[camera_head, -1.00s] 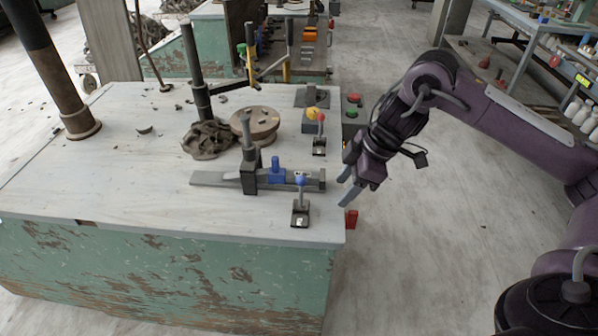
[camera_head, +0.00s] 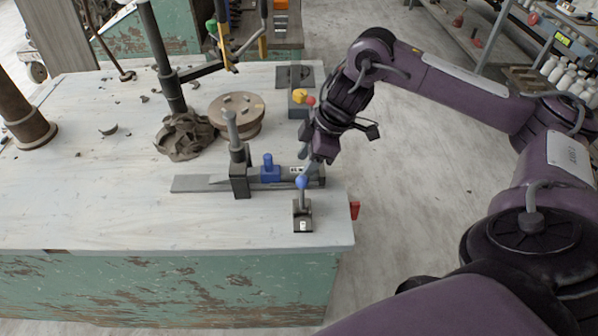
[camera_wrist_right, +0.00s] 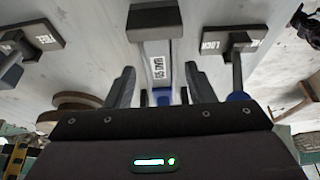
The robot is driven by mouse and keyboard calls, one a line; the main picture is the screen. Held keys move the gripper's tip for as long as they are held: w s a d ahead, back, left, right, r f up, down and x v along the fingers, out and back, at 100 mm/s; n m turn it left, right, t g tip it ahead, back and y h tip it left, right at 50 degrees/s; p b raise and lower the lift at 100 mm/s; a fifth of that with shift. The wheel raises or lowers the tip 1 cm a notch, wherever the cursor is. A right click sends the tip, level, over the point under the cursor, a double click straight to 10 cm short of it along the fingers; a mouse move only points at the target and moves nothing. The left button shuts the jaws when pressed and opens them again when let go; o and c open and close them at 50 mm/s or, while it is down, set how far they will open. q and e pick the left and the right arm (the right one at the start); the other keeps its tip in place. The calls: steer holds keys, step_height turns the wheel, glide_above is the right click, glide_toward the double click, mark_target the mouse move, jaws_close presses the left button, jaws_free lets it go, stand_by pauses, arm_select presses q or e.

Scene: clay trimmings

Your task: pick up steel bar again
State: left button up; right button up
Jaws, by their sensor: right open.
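A long flat grey bar (camera_head: 200,183), apparently the steel bar, lies along the front right of the bench in a fixture. A dark upright clamp block (camera_head: 239,178) and a blue block (camera_head: 269,171) stand along it. My right gripper (camera_head: 308,172) is over the fixture's right end, fingers pointing down, open and empty. In the right wrist view, the gripper's fingers (camera_wrist_right: 160,88) stand apart on either side of a pale labelled strip (camera_wrist_right: 158,68); whether they reach down beside it is unclear. My left gripper is out of view.
A blue-knobbed lever (camera_head: 302,205) stands just in front of the gripper. A round wooden wheel (camera_head: 237,113) and a clay heap (camera_head: 184,137) lie farther back. The bench's left front is clear.

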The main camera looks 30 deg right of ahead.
steer(key=shift+x, duration=0.8)
steer(key=shift+w+a+f, duration=0.1)
steer(key=shift+w+f, duration=0.1)
steer(key=shift+f, duration=0.05)
steer(key=c, duration=0.7)
jaws_close()
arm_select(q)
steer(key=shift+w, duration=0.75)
